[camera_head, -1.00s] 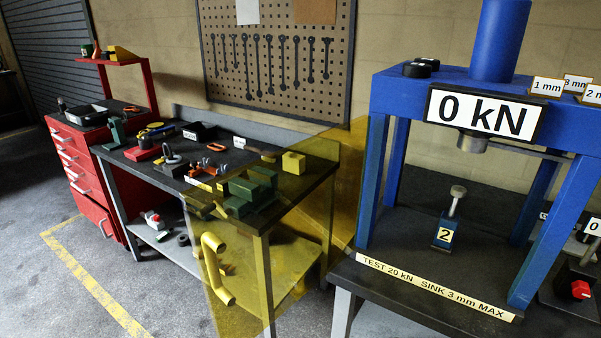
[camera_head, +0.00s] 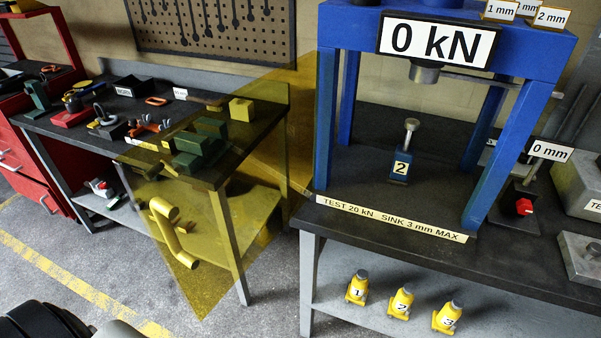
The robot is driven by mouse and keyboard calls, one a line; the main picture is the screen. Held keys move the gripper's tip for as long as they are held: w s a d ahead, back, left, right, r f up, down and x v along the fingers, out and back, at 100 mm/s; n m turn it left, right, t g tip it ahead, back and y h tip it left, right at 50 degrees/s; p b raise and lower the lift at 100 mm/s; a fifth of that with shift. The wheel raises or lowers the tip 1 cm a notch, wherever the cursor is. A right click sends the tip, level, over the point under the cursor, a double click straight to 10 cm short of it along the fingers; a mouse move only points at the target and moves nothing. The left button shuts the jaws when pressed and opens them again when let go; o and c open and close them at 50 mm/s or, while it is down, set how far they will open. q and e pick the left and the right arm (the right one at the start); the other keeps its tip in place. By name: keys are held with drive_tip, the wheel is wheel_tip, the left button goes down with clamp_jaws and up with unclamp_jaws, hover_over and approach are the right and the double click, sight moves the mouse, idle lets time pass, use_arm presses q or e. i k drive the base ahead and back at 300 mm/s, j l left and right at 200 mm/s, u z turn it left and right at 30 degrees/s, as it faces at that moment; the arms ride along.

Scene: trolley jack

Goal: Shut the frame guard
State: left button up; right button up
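The frame guard (camera_head: 207,283) is a see-through yellow panel. It stands open, swung out to the left from the left side of the blue press frame (camera_head: 326,120). Its thick yellow tube handle (camera_head: 172,232) is on the lower outer part of the panel. The front of the press is uncovered, and a small blue jack (camera_head: 400,164) marked 2 stands inside it. Neither of my grippers is in view. Dark rounded parts at the bottom left corner seem to be my arm.
A workbench (camera_head: 228,170) with tools stands behind the guard. The press bench (camera_head: 480,258) has a label strip along its front and yellow jacks (camera_head: 402,303) on its lower shelf. Grey floor is open in front of the workbench.

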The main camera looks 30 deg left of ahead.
sight(163, 212)
drive_tip(key=j+z, duration=0.45)
drive_tip(key=j, duration=0.45)
drive_tip(key=k+j+z, duration=0.1)
drive_tip(key=j+z, duration=0.3)
drive_tip(key=j, duration=0.5)
drive_tip(key=k+j, duration=0.1)
drive_tip(key=j, duration=0.65)
drive_tip(key=k+z, duration=0.05)
